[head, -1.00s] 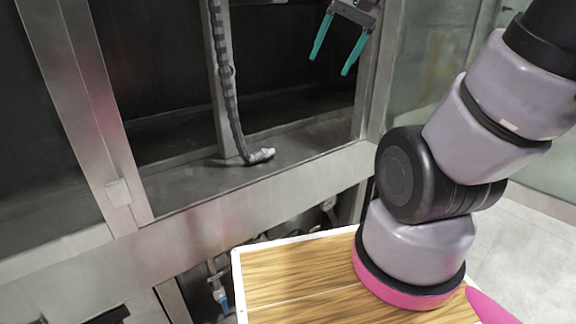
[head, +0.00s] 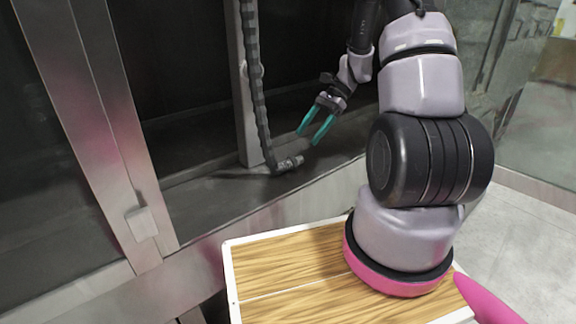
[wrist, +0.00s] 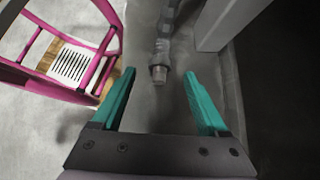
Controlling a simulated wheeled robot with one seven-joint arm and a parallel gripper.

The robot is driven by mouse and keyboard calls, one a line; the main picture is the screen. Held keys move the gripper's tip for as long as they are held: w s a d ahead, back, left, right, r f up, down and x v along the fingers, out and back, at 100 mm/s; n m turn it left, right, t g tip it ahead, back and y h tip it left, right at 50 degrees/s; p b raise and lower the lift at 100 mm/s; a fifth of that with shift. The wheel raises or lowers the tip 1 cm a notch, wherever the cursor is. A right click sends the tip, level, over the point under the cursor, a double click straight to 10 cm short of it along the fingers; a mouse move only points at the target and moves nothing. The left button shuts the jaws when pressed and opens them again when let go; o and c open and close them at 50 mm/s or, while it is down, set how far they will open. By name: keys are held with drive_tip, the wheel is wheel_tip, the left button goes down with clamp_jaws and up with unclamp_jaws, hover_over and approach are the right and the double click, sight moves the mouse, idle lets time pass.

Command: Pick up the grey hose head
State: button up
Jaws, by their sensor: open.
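The grey hose head (head: 288,163) lies on the dark ledge at the bottom end of a hanging ribbed hose (head: 257,90). In the wrist view the hose head (wrist: 159,72) points toward me, centred between the fingertips but beyond them. My gripper (head: 310,140) has teal fingers, is open and is empty. In the head view it is above and slightly right of the hose head, apart from it. In the wrist view my gripper (wrist: 160,80) shows both fingers on either side of the hose head's line.
A metal post (head: 244,100) stands just behind the hose. A metal frame upright (head: 95,130) is at the left, and a metal front sill (head: 240,208) runs below the ledge. A light upright (wrist: 222,22) rises close to the hose in the wrist view.

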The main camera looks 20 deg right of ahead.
sight(291, 158)
drive_tip(key=x, duration=0.6)
drive_tip(key=shift+d+f, duration=0.2)
drive_tip(key=x, duration=0.5)
drive_tip(key=shift+w+a+r, duration=0.1)
drive_tip(key=shift+a, duration=0.2)
clamp_jaws()
